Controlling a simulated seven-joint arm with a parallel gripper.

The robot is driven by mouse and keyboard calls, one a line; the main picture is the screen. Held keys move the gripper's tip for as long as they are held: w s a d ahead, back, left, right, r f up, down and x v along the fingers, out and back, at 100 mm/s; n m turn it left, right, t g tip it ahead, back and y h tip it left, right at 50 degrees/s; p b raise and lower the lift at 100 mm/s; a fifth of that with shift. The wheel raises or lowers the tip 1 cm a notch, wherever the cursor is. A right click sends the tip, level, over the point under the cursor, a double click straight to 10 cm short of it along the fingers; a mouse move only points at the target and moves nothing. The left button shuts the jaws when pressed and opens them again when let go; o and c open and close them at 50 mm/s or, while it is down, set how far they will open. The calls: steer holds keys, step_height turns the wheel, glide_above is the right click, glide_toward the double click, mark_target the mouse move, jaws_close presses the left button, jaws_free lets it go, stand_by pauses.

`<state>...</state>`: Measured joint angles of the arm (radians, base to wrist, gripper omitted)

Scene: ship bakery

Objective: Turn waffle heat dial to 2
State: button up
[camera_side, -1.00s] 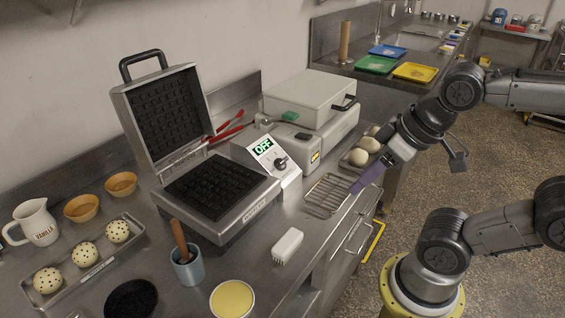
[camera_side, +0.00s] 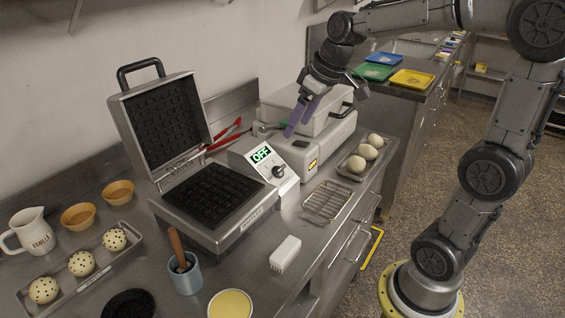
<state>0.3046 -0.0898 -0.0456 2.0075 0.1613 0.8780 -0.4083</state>
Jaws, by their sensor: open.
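The waffle iron (camera_side: 215,197) stands open on the steel counter, its lid raised. The white control box (camera_side: 284,183) at its right side has a display (camera_side: 260,154) reading "OFF" in green. The dark heat dial (camera_side: 278,171) sits on the box's sloped face, below and right of the display. My gripper (camera_side: 288,134) has purple fingers, is open and empty, and points down above and behind the control box, in front of the large white-lidded machine. It is apart from the dial. The dial's setting marks are too small to read.
The lidded machine (camera_side: 322,142) stands behind the box, with red-handled tongs (camera_side: 224,134) to its left. A wire rack (camera_side: 327,200) and a tray of dough balls (camera_side: 350,166) lie to the right. A white brush (camera_side: 285,252) and a blue cup (camera_side: 186,276) stand in front.

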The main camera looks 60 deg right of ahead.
mark_target(283, 168)
steer(key=x, duration=1.4)
steer(key=shift+s+d+f, duration=0.2)
steer(key=shift+d+f, duration=0.2)
steer(key=shift+f, duration=0.05)
jaws_close()
